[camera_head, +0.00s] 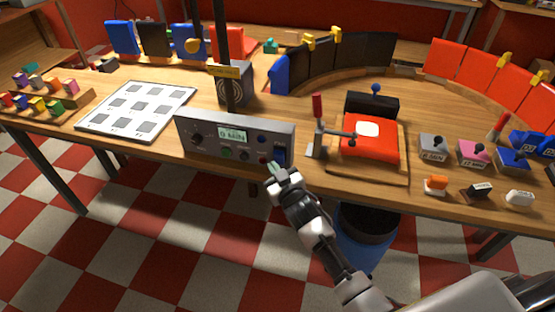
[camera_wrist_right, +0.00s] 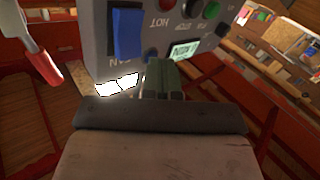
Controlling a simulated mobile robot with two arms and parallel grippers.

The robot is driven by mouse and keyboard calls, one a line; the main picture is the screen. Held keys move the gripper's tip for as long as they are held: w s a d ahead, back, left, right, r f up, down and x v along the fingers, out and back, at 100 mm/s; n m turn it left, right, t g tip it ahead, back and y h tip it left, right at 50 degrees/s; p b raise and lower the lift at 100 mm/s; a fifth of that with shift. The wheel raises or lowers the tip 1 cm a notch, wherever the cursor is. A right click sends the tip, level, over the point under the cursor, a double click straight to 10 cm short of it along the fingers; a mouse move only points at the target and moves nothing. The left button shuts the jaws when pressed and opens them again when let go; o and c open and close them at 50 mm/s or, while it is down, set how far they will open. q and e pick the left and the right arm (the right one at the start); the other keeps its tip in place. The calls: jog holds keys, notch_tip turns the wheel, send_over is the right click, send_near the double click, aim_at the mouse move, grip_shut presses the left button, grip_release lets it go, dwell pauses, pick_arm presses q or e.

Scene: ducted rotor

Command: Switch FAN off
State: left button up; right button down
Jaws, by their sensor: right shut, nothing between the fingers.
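A grey control box (camera_head: 232,140) stands at the front edge of the wooden table, with a small lit display (camera_head: 232,135), knobs and round buttons. A blue rocker switch (camera_head: 280,155) is at the right end of its front. In the right wrist view the blue switch (camera_wrist_right: 128,33) appears large, with a label beside it that seems to read FAN upside down. My right gripper (camera_head: 275,170) is shut and empty, just in front of and below the switch. Its greenish fingertips (camera_wrist_right: 164,75) show close to the box; contact cannot be told. My left gripper is not in view.
A red-handled lever (camera_head: 317,112) stands just right of the box, beside an orange pad (camera_head: 370,138). A black pole and a speaker-like box (camera_head: 232,85) stand behind. A white grid board (camera_head: 135,110) lies left.

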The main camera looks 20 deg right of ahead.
jog(key=shift+s+a+r+p, duration=0.3)
jog(key=shift+s+a, duration=0.05)
jog(key=shift+s, duration=0.15)
jog(key=shift+s+a+r+p, duration=0.25)
jog(key=shift+s+a+p, duration=0.05)
jog(key=shift+s, duration=0.15)
jog(key=s+d+f+g, duration=0.1)
jog(key=s+f+g, duration=0.2)
jog(key=s+f, duration=0.5)
jog(key=s+d+f+g+h, duration=0.1)
jog(key=s+f+g, duration=0.3)
jog(key=f, duration=0.8)
jog(key=s+f+g, duration=0.1)
jog(key=s+f, duration=0.6)
jog(key=f, duration=0.4)
jog(key=s+d+f+g, duration=0.1)
jog(key=s+f, duration=0.3)
jog(key=s, duration=0.6)
jog(key=s+d+f+g, duration=0.2)
jog(key=s+f+g, duration=0.2)
jog(key=s, duration=0.6)
jog(key=s+d+f+m+g+h, duration=0.1)
jog(key=s+f+g, duration=0.2)
jog(key=s, duration=0.8)
notch_tip(320, 180, down, 2)
jog(key=shift+d, duration=0.35)
jog(key=shift+s, duration=0.1)
